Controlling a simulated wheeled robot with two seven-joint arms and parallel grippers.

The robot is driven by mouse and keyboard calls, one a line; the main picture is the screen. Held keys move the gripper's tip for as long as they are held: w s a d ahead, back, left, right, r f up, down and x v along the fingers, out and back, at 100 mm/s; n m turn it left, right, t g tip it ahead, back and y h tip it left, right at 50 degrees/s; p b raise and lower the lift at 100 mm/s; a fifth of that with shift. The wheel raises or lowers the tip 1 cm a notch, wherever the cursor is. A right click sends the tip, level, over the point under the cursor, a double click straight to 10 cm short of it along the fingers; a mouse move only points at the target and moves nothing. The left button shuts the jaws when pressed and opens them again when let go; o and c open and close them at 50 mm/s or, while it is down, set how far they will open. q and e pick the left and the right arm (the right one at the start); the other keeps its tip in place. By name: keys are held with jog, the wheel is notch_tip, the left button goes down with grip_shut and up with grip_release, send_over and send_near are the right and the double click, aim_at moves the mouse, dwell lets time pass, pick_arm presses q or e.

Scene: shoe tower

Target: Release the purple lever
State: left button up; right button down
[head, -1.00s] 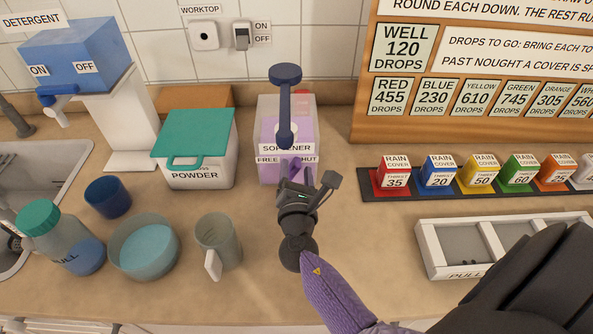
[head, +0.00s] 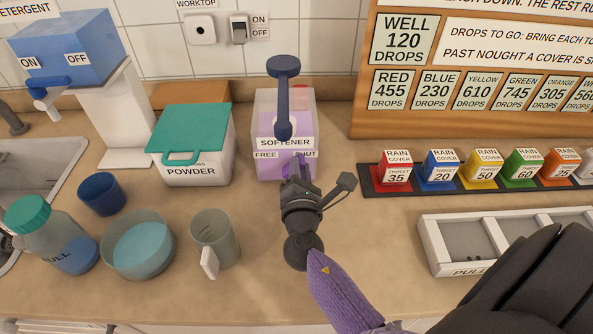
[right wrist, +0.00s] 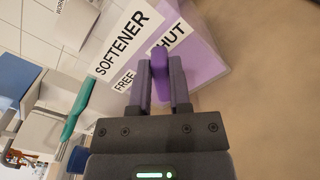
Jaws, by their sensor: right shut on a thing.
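The softener dispenser (head: 264,120) is a clear box with purple liquid and a dark blue pump on top. Its label reads FREE on the left and SHUT on the right. The purple lever (right wrist: 160,62) sits on its front, and in the right wrist view it stands between the two fingers. My right gripper (head: 297,178) is at the dispenser's front, also seen in the right wrist view (right wrist: 160,88), and is shut on the lever. In the head view the gripper largely hides the lever. My left gripper is not in view.
The white powder box (head: 205,172) with a green lid stands left of the dispenser. A grey jug (head: 214,238), a bowl (head: 138,245) and a blue cup (head: 102,194) stand in front of it. Rain covers (head: 395,168) and a white tray (head: 430,245) are at right.

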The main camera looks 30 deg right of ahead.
jog(key=c, duration=0.6)
grip_release()
jog(key=shift+o, duration=0.2)
jog(key=v, duration=1)
jog(key=shift+b, duration=0.3)
